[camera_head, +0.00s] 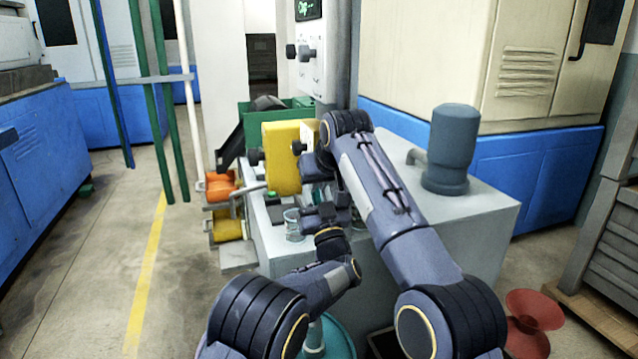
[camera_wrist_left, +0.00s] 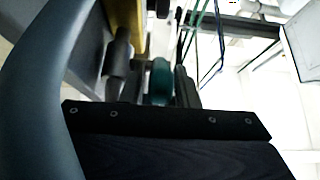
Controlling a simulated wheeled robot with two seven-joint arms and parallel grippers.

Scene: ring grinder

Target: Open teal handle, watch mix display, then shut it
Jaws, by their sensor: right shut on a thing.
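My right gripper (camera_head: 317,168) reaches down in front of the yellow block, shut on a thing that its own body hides. My left gripper (camera_head: 324,214) is low above the bench beside a clear glass beaker (camera_head: 292,226). In the left wrist view, its two dark fingers (camera_wrist_left: 152,80) stand apart. A rounded teal piece (camera_wrist_left: 160,82), perhaps the teal handle, shows between them, with a light gap on its left side. I cannot tell whether it touches a finger. The display (camera_head: 307,9) at the top shows green marks too small to read.
The yellow block (camera_head: 281,158) has dark knobs and also shows in the left wrist view (camera_wrist_left: 127,18). A blue-grey cylinder (camera_head: 453,150) stands on the grey bench (camera_head: 478,208) to the right.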

